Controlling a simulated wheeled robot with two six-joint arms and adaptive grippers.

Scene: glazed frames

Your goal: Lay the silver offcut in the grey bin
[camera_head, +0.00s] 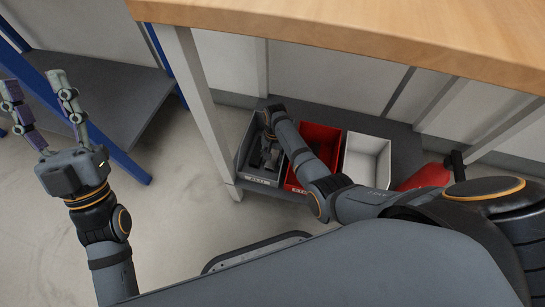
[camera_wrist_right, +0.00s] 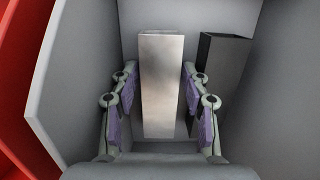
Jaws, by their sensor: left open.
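The silver offcut (camera_wrist_right: 162,88) is a long, pale metallic block inside the grey bin (camera_head: 243,158), seen in the right wrist view with the bin's grey walls around it. My right gripper (camera_wrist_right: 160,72) reaches down into this bin. Its two fingers stand one on each side of the offcut, close to its sides; I cannot tell whether they touch it. In the head view my right arm hides much of the bin's inside. My left gripper (camera_head: 31,80) is open and empty, raised at the far left, away from the bins.
A dark block (camera_wrist_right: 218,82) is in the grey bin just right of the offcut. A red bin (camera_head: 322,136) and a white bin (camera_head: 367,156) stand beside it on a dark shelf (camera_head: 402,150). The wooden bench top (camera_head: 370,25) overhangs them, with a pale leg (camera_head: 199,100) left of the bins.

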